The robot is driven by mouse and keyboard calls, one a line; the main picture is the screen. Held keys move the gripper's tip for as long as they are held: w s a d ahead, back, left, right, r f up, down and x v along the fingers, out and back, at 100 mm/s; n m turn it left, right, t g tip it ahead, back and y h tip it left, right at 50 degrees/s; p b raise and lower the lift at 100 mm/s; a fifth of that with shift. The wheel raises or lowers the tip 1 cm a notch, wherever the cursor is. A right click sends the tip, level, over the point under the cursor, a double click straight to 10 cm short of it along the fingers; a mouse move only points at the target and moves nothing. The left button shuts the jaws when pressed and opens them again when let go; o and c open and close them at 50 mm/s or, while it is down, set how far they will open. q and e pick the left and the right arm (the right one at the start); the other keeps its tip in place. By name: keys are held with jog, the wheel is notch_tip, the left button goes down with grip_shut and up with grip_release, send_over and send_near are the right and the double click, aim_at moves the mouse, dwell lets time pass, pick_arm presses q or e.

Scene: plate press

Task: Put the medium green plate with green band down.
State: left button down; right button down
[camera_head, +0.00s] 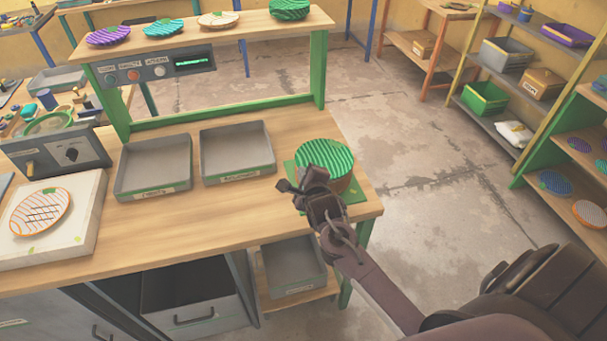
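Whether the fingers grip the rim or stand apart is too small to tell. Another green striped plate (289,9) lies on the upper shelf at the back. My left gripper is not in view.
Two grey trays, one on the left (153,164) and one on the right (237,152), stand left of the plate. A white board (85,215) bears an orange-striped plate (40,212). The upper shelf (255,27) holds several plates. Bare bench top lies before the trays.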

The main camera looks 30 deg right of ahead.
jog(key=shift+f, duration=0.5)
jog(key=shift+f, duration=0.1)
jog(key=shift+f, duration=0.25)
jog(key=c, duration=1.7)
grip_release()
jog(key=shift+s+f, duration=0.1)
jog(key=shift+s, duration=0.05)
jog(key=shift+d, duration=0.1)
